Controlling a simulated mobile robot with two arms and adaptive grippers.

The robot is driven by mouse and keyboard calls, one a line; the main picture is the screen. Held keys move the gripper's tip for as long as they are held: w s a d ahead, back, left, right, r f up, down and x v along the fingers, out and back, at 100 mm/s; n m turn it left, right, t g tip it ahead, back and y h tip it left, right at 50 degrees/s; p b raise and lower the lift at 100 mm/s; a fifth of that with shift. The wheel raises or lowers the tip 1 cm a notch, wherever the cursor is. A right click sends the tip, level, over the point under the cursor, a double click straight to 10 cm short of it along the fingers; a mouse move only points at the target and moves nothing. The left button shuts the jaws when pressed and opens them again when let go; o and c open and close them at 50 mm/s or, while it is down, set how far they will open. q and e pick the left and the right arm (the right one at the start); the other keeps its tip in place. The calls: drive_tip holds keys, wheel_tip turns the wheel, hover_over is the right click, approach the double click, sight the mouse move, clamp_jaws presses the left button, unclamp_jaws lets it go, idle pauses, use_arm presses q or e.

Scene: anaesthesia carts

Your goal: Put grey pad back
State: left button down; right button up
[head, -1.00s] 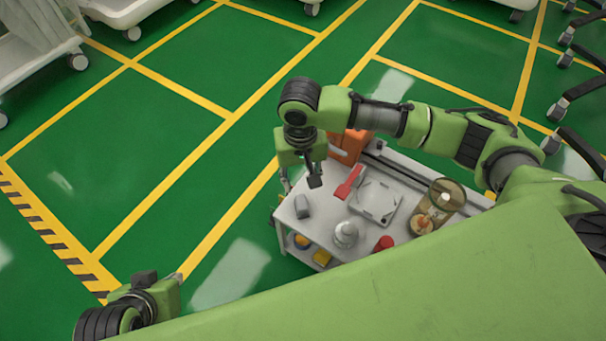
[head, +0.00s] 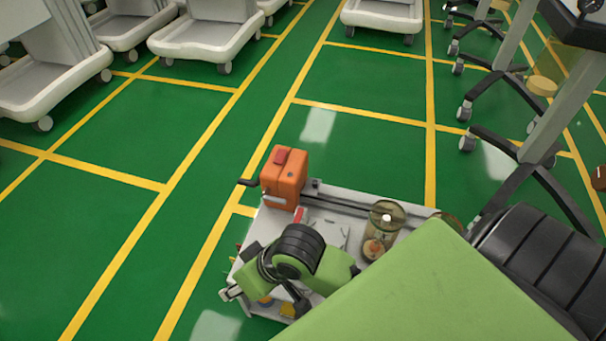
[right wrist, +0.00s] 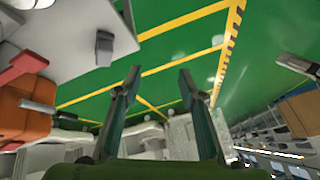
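A small dark grey block (right wrist: 105,47), which looks like the grey pad, sits at the edge of the white cart top (right wrist: 70,25) in the right wrist view. My right gripper (right wrist: 160,75) is open, with nothing between its fingers. It is beside the block in that view and apart from it, with green floor behind its tips. In the head view a green arm of mine, apparently the right, covers the front left of the cart (head: 348,203). The block is not visible there, and the fingers are not clear. My left gripper is not in view.
On the cart stand an orange box (head: 284,180), a clear jar (head: 383,230) and a pale square plate (head: 325,228). A red item (right wrist: 22,68) lies near the box. White carts (head: 205,38) stand at the back and wheeled stands on the right. Floor left of the cart is clear.

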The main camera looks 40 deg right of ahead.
drive_tip(key=s+d+h, duration=0.1)
drive_tip(key=s+d, duration=0.1)
drive_tip(key=d, duration=0.2)
drive_tip(key=s+d+f+h, duration=0.1)
drive_tip(key=s+d, duration=0.1)
drive_tip(key=d, duration=0.2)
drive_tip(key=s+d+h, duration=0.1)
drive_tip(key=s+d, duration=0.1)
drive_tip(key=d, duration=0.2)
drive_tip(key=shift+d+f+m+t+h, duration=0.25)
drive_tip(key=shift+m+t+h, duration=0.05)
drive_tip(key=shift+t, duration=0.1)
